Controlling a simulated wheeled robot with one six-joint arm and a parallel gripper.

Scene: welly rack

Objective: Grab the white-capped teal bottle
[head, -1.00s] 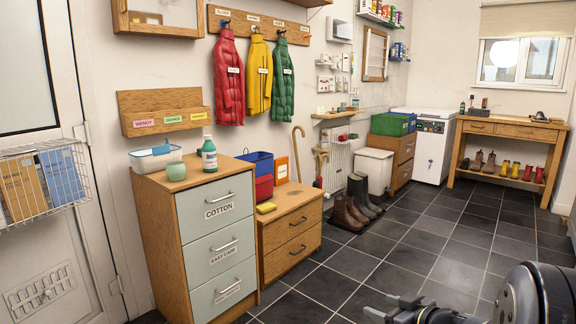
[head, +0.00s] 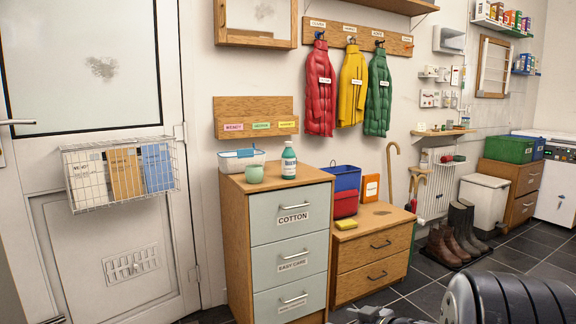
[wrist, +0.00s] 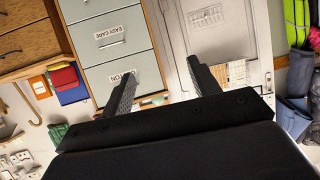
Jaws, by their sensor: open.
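The white-capped teal bottle (head: 289,160) stands upright on top of the tall drawer unit (head: 245,190), near its back right. A pale green cup (head: 254,173) stands to its left. My gripper (wrist: 158,78) is open and empty in the wrist view, its two fingers spread apart in front of the drawer unit, which looks upside down there. The bottle cannot be made out in the wrist view. In the head view my arm is low at the bottom right, well away from the bottle.
A white and blue tub (head: 241,158) sits behind the cup. A lower drawer unit (head: 372,250) with a blue bin (head: 344,179) and a red box (head: 344,204) stands to the right. A wire basket (head: 120,172) hangs on the door at left. Dark floor tiles are free at right.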

